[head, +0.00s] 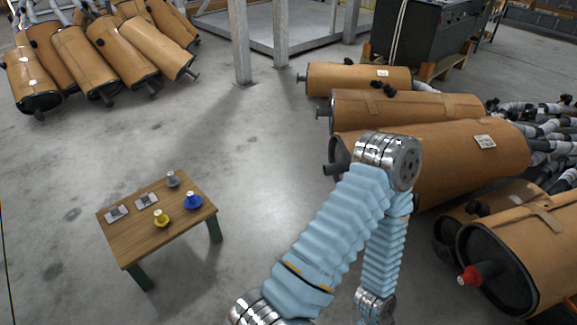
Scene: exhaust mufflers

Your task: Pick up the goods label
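Two small flat label-like cards with dark print, one at the left (117,213) and one to its right (147,201), lie on a small wooden table (165,240) at the lower left in the head view. I cannot read them. White labels also show on the wrapped mufflers at the right, one on the large muffler (485,142) and one on the rear muffler (383,73). One of my arms, in a blue sleeve, rises bent in the lower middle, well right of the table. Neither gripper is in the picture.
A grey plug (172,180), a blue plug (193,201) and a yellow plug (161,218) stand on the table. A large brown-wrapped muffler (450,155) lies among others at right. More mufflers (85,60) lie at upper left. Open floor (250,150) lies between.

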